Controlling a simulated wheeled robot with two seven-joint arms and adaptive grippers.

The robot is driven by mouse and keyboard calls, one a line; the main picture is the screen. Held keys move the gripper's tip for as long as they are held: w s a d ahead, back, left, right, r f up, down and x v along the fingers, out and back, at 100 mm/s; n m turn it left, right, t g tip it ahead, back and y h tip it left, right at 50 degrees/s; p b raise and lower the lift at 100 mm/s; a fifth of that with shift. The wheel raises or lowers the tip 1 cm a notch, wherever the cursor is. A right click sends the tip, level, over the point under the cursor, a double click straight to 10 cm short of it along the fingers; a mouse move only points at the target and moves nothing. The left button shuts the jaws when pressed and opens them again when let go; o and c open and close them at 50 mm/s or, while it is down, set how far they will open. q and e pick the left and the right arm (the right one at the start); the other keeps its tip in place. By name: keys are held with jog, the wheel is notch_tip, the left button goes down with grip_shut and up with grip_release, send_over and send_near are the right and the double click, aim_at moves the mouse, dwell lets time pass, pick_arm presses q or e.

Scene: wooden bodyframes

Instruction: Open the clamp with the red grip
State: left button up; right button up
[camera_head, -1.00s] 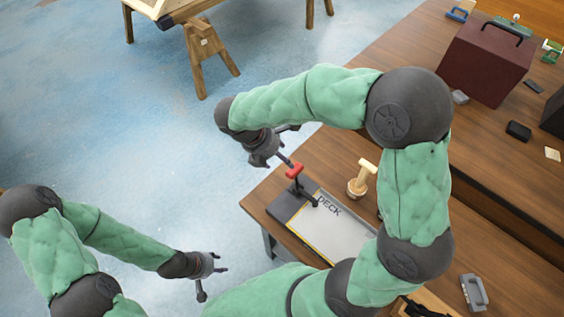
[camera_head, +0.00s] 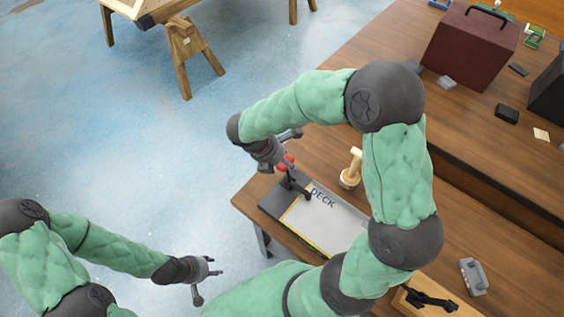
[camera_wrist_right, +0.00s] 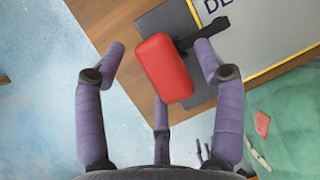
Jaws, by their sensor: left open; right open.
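The clamp's red grip (camera_head: 287,161) stands above the dark end of the board marked DECK (camera_head: 325,215), near the table's left corner. In the right wrist view the red grip (camera_wrist_right: 164,70) lies between the spread fingers of my right gripper (camera_wrist_right: 160,80), with gaps on both sides. The black clamp arm (camera_wrist_right: 205,32) shows behind it. In the head view my right gripper (camera_head: 281,150) is at the grip and partly covers it. My left gripper (camera_head: 207,280) is open and empty at the lower left, away from the table.
A wooden knob-like piece (camera_head: 351,170) stands beside the board, close to my right arm. A dark red box (camera_head: 472,48) and small items lie further back on the table (camera_head: 340,95). A trestle (camera_head: 190,55) stands on the floor at upper left.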

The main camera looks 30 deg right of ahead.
grip_shut()
pick_arm(q)
jog(key=shift+r, duration=0.15)
